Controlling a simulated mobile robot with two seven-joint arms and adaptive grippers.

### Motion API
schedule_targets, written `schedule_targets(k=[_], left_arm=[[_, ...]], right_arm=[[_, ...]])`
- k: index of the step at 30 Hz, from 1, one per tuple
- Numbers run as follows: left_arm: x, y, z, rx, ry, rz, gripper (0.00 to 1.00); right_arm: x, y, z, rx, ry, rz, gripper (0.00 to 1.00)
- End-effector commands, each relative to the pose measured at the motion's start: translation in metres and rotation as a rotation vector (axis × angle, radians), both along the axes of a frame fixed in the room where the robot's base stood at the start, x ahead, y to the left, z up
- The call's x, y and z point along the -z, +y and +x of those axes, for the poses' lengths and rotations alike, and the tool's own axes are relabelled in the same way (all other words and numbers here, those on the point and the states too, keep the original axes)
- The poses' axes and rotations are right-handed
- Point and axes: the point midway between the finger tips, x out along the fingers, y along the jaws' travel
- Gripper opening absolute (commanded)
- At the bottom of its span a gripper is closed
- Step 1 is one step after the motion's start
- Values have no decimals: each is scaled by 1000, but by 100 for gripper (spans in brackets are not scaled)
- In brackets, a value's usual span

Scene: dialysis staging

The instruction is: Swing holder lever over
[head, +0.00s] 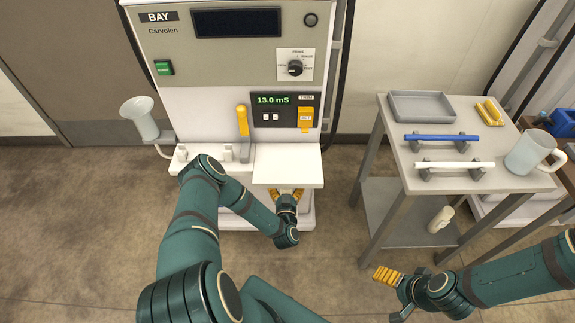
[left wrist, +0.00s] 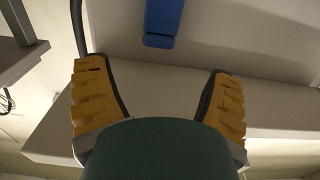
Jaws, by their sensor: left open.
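A dialysis machine (head: 215,105) stands ahead with a white shelf (head: 290,163) on its front. In the left wrist view a blue lever-like bar (left wrist: 164,22) hangs against a pale panel, ahead of the fingers and between them in the picture, apart from both. I cannot make out this bar for sure in the head view. My left gripper (head: 287,193) is at the shelf's front edge, partly hidden by it; its yellow fingers are spread and empty in the left wrist view (left wrist: 160,95). My right gripper (head: 394,294) is low in front of the side table, fingers apart, empty.
A yellow upright handle (head: 243,120) and an orange piece (head: 305,119) are on the machine front. A white cup (head: 140,117) is at its left. The side table (head: 408,165) holds a grey tray (head: 420,105), blue and white bars on stands, and a jug (head: 530,153).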

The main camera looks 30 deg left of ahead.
Motion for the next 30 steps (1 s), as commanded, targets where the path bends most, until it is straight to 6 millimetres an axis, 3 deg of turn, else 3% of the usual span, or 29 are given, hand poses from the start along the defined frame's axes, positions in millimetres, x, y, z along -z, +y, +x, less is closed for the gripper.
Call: schedule_targets(k=[9,15,29,30], left_arm=[[2,34,54,-1,-2,1,83],[1,47,76,-1,-1,-1,83],[0,53,86,1,1,-2,83],[0,53,86,1,1,-2,72]], right_arm=[[17,-1,3,2,-8,-2,82],[24,-1,5,3,-11,-3,82],[25,-1,5,4,-12,-3,82],[25,-1,5,4,-12,-3,82]])
